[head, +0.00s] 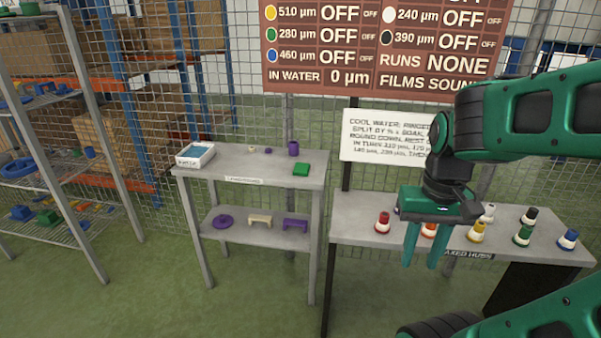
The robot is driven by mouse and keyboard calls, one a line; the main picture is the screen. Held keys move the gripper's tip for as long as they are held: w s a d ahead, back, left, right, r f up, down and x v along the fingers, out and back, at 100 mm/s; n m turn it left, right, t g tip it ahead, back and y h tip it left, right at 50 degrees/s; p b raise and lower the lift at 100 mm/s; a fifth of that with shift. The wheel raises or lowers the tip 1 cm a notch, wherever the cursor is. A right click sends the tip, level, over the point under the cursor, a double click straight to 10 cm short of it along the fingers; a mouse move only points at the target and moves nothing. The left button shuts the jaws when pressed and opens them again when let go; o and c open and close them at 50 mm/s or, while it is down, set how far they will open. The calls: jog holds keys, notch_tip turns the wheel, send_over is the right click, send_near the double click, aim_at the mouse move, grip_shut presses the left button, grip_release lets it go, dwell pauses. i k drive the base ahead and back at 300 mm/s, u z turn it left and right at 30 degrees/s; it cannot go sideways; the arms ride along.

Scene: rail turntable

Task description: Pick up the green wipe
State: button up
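My gripper (420,264) points down in front of the right table (355,212). Its two green fingers are apart with nothing visible between them. It is to the right of the green square and clear of it. My wrist hides part of the right table and some of the things on it.
A white box (195,155) and small purple items, including a purple cylinder (293,148), share the left tabletop. Purple and cream pieces sit on its lower shelf. Several coloured hubs line the right table. A wire shelf (60,165) stands at far left.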

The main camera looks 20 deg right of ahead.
aim_at(300, 170)
jog(key=u, duration=0.05)
jog(key=i, duration=1)
jog(key=z, duration=0.05)
